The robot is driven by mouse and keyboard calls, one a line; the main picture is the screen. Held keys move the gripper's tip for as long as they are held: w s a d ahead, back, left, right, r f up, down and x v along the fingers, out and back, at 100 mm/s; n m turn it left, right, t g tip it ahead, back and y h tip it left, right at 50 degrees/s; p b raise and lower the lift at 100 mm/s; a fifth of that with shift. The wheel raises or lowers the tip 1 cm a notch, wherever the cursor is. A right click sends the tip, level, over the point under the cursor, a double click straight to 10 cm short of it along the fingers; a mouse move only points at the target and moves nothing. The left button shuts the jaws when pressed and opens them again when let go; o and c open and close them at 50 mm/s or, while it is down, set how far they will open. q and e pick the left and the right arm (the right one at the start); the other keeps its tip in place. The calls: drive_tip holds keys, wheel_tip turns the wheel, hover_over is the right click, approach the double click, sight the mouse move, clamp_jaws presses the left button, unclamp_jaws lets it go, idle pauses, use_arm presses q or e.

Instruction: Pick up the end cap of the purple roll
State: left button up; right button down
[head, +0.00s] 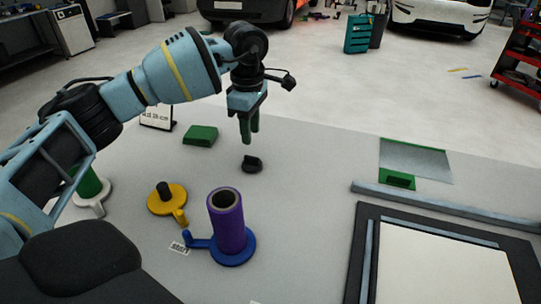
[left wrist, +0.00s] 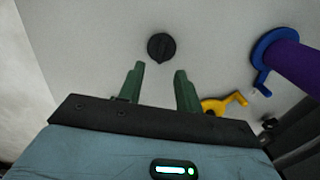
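The purple roll (head: 228,222) stands upright on a blue stand (head: 238,256). A black end cap with a raised grip (head: 252,164) lies on the table behind the roll, apart from it. The cap also shows in the left wrist view (left wrist: 161,46), just beyond the fingertips. My left gripper (head: 249,138) points down above the table near the cap. Its green fingers (left wrist: 159,70) are apart with nothing between them. The roll also shows at the right of the left wrist view (left wrist: 295,62). My right gripper is not in view.
A yellow stand (head: 165,203) with a black core stands left of the roll. A green block (head: 201,136) and a small sign (head: 157,117) are further back. A framed white panel (head: 445,262) and a green-edged sheet (head: 416,160) lie at the right.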

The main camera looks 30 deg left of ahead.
sight(251, 157)
use_arm(q)
drive_tip(key=shift+r, duration=0.1)
drive_tip(key=shift+s, duration=0.2)
drive_tip(key=shift+f, duration=3.9)
clamp_jaws()
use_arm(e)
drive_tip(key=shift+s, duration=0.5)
